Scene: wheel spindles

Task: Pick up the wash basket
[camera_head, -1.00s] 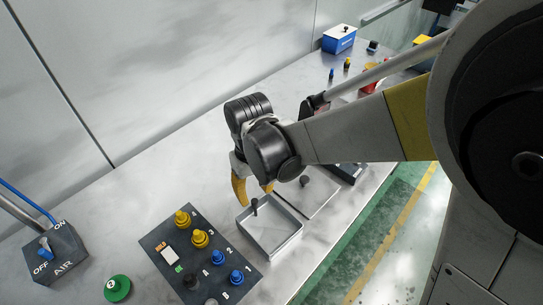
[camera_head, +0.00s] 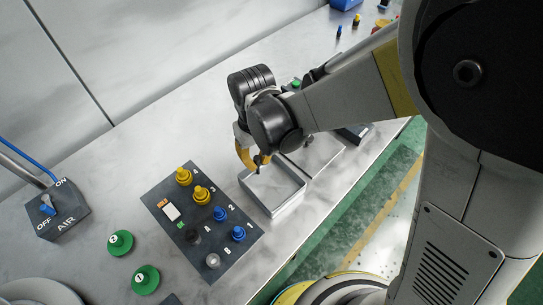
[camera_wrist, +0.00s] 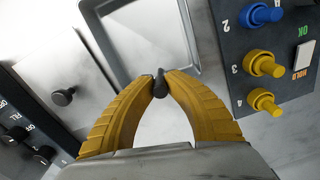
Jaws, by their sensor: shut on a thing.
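The wash basket (camera_head: 272,208) is a shallow, light grey square tray with a raised rim. It stands on the bench beside the button panel, and its near part shows in the wrist view (camera_wrist: 150,45). A small black knob (camera_wrist: 160,82) is at the basket's edge on the gripper's side. My gripper (camera_head: 259,163) has its yellow fingers closed on this knob, with the tips pinching it from both sides in the wrist view. I cannot tell whether the basket is clear of the bench. The arm hides part of its far side.
A flat grey plate (camera_head: 322,152) with a black knob lies next to the basket. On the other side is a dark button panel (camera_head: 202,222). Two green round pieces, one of them here (camera_head: 145,279), and an AIR switch box (camera_head: 60,213) are at left. The bench's front edge is close to the basket.

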